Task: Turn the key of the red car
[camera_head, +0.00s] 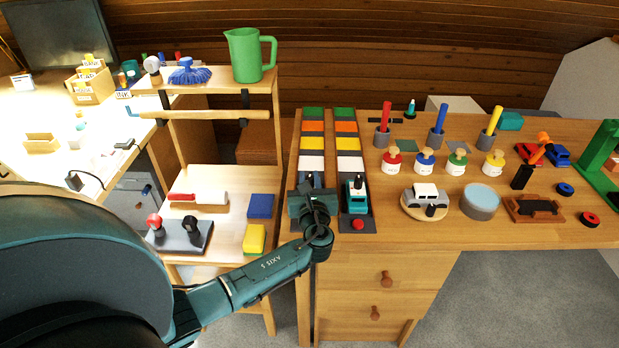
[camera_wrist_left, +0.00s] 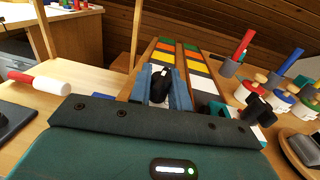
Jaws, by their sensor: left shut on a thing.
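Two side-by-side lanes with coloured bands lie on the table, the left lane (camera_head: 312,142) and the right lane (camera_head: 347,142). My left gripper (camera_head: 309,183) is over the near part of the left lane. In the left wrist view its two blue fingers are shut on a black upright piece (camera_wrist_left: 161,84), possibly a key, with a small white part by it. What lies below is hidden by my gripper, so I cannot tell its colour. A teal car (camera_head: 355,197) with a black key on top stands in the right lane. My right gripper is not in view.
A red button (camera_head: 357,225) sits at the near end of the right lane. A silver toy car (camera_head: 425,195) on a round board and several coloured pots stand to the right. A shelf with a green jug (camera_head: 247,55) is at left.

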